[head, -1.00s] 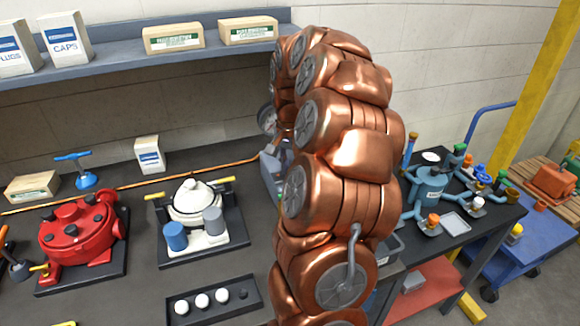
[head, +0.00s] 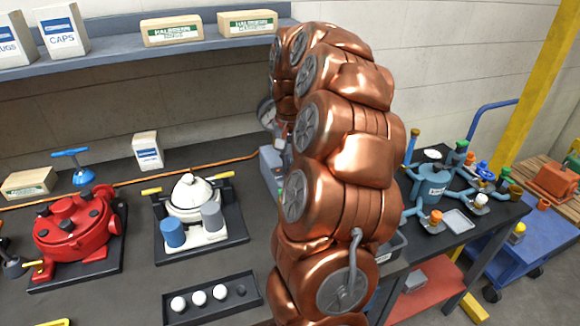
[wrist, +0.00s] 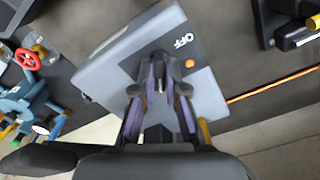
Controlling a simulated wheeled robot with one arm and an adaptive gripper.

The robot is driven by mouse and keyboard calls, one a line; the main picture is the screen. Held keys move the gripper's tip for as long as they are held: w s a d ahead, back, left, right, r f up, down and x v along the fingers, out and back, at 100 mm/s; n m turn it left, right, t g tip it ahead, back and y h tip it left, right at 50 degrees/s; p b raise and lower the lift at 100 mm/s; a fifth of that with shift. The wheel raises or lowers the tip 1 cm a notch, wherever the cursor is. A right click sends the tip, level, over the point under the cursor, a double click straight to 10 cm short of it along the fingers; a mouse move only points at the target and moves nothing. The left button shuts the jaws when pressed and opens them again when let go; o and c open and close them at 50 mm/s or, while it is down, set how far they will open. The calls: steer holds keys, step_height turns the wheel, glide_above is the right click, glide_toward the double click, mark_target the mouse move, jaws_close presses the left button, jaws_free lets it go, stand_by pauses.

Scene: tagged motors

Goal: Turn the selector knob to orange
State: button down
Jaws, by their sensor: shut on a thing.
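The grey selector box (wrist: 110,78) fills the middle of the wrist view, with a white OFF label (wrist: 184,40) and an orange dot (wrist: 189,63) on its face. My gripper (wrist: 160,80) is over the box face, shut on the selector knob, left of the orange dot. The fingers hide most of the knob, so its pointing direction cannot be told. In the head view, my copper arm covers most of the box; only a grey edge of it (head: 270,165) shows.
A white pump (head: 190,195) and a red housing (head: 75,228) stand on the dark bench left of my arm. A tray with white balls (head: 210,299) lies in front. A blue valve assembly (head: 432,186) is on the right. A shelf (head: 110,68) runs behind.

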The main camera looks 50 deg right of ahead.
steer(key=n+b, duration=0.1)
steer(key=n, duration=0.1)
steer(key=shift+f+n+b, duration=0.1)
steer(key=shift+n+b, duration=0.2)
steer(key=shift+n, duration=0.1)
steer(key=n+b, duration=0.1)
steer(key=n, duration=0.3)
steer(key=shift+w+a+n, duration=0.1)
steer(key=shift+n, duration=0.2)
steer(key=n, duration=0.3)
steer(key=shift+n, duration=2.2)
steer(key=c, duration=1.2)
jaws_free()
steer(key=shift+a, duration=0.1)
steer(key=shift+r, duration=0.2)
